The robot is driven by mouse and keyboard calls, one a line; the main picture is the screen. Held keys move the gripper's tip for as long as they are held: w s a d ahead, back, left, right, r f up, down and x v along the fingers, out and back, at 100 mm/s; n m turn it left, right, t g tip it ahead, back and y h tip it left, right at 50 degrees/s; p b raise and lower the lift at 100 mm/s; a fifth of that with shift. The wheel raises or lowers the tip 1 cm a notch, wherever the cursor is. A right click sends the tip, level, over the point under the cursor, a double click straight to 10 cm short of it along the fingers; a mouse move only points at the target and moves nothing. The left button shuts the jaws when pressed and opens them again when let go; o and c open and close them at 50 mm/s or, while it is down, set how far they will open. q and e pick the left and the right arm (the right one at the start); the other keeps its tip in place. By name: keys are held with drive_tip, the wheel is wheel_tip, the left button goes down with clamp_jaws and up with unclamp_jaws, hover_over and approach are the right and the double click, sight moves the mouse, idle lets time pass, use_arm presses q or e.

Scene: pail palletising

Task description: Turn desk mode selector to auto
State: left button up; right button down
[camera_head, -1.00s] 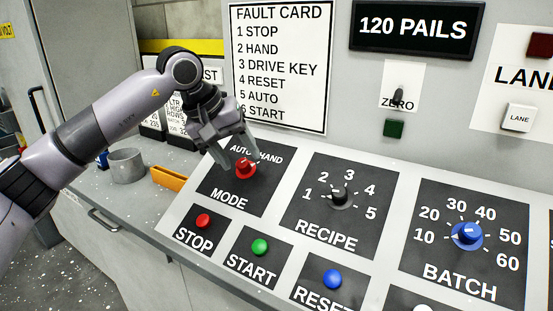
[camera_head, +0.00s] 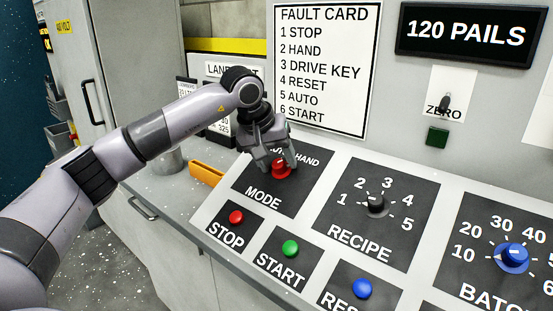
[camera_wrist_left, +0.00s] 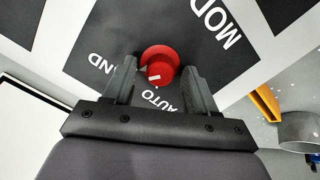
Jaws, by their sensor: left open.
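The red mode selector knob (camera_head: 281,171) sits on the black MODE panel (camera_head: 298,197), below the AUTO and HAND labels. It also shows in the left wrist view (camera_wrist_left: 160,60), with a white mark on its face on the side toward the labels. I cannot tell exactly which label the mark points at. My left gripper (camera_head: 279,163) is at the knob, hiding part of the AUTO label in the head view. In the left wrist view its fingers (camera_wrist_left: 160,80) are open, one on each side of the knob; contact is unclear.
The red STOP (camera_head: 236,217), green START (camera_head: 290,248) and blue RESET (camera_head: 362,288) buttons lie in front of the knob. The RECIPE knob (camera_head: 376,204) and blue BATCH knob (camera_head: 514,256) are to the right. An orange tray (camera_head: 206,173) is left of the panel.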

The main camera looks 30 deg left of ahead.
use_arm(q)
drive_tip(key=shift+c, duration=0.3)
clamp_jaws()
drive_tip(key=c, duration=1)
unclamp_jaws()
drive_tip(key=shift+n, duration=1.4)
drive_tip(key=n, duration=0.3)
drive_tip(key=shift+a+n, duration=0.1)
drive_tip(key=shift+n, duration=0.2)
drive_tip(key=n, duration=0.4)
drive_tip(key=shift+s+n+t, duration=0.1)
drive_tip(key=shift+n+t, duration=0.2)
drive_tip(key=shift+n, duration=1.4)
